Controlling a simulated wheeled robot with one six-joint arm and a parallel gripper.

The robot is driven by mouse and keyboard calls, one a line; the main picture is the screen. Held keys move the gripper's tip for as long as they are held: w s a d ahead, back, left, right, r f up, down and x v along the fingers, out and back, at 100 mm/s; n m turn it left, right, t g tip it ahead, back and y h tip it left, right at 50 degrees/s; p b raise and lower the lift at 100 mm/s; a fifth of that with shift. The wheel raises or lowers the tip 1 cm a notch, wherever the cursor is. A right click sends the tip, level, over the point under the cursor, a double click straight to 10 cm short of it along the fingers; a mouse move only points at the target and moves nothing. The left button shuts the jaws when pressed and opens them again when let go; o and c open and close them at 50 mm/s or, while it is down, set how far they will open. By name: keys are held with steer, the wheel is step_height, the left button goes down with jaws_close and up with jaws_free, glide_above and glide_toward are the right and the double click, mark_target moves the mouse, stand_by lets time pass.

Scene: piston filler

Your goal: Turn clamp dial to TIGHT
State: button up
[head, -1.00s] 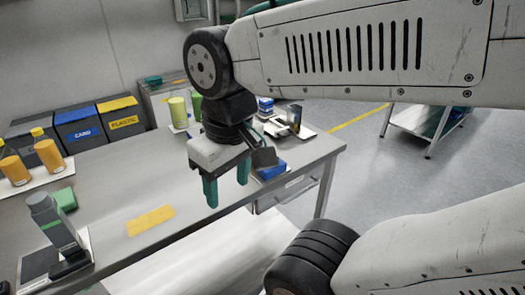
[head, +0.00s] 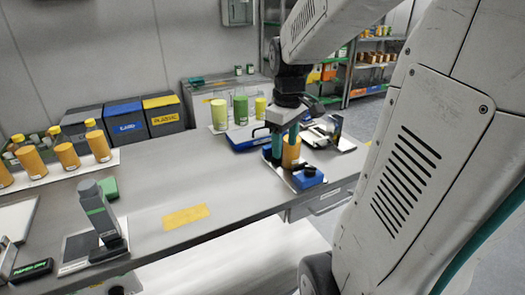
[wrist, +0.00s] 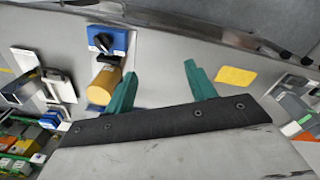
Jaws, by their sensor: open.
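The clamp dial (wrist: 104,42) is a dark knob on a blue block (wrist: 118,40) in the wrist view. In the head view the blue block (head: 308,180) sits at the right end of the bench, with the dark dial (head: 307,170) on top. An orange cylinder (wrist: 104,84) stands beside the block; it also shows in the head view (head: 292,153), partly behind a finger. My gripper (head: 284,143) has green fingers and is open and empty. In the wrist view its fingers (wrist: 160,70) are right of the cylinder and dial, apart from the dial. The dial's markings are too small to read.
The grey bench (head: 235,190) carries a yellow patch (head: 186,216) and a grey upright device (head: 100,212). Bins (head: 118,123) stand beyond the bench. The bench middle is clear.

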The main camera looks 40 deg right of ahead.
steer(key=n, duration=0.1)
glide_toward(310, 168)
steer(key=shift+w+a+f, duration=0.1)
steer(key=shift+a, duration=0.3)
steer(key=shift+d+f, duration=0.3)
steer(key=shift+d, duration=0.15)
steer(key=shift+f, duration=3.85)
steer(key=c, duration=1)
